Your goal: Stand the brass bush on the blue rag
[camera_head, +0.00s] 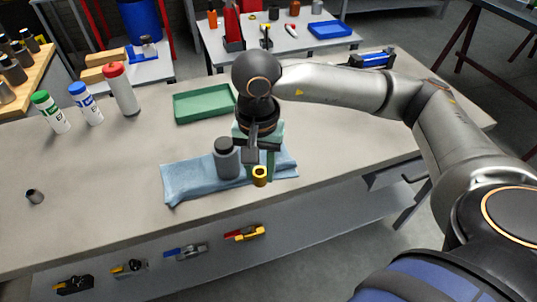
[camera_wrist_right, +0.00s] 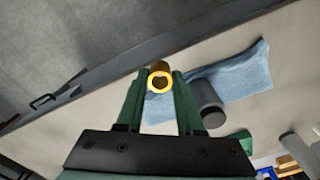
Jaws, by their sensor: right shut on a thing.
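The brass bush (camera_head: 260,179) is a short golden ring-like cylinder. My right gripper (camera_head: 259,168) is shut on it, with its green fingers on either side; the bush also shows between the fingertips (camera_wrist_right: 160,76) in the right wrist view, its open end facing the camera. The blue rag (camera_head: 185,183) lies crumpled flat on the bench. In the head view the bush overlaps the rag's front right part; its height above the rag is hard to tell. A dark grey bottle (camera_head: 227,163) stands on the rag, just left of the gripper. My left gripper is not in view.
A green tray (camera_head: 203,104) sits behind the rag. Bottles with green (camera_head: 50,112), blue (camera_head: 85,103) and red (camera_head: 121,90) caps stand at the back left. A small grey cylinder (camera_head: 35,196) lies far left. The bench between is clear.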

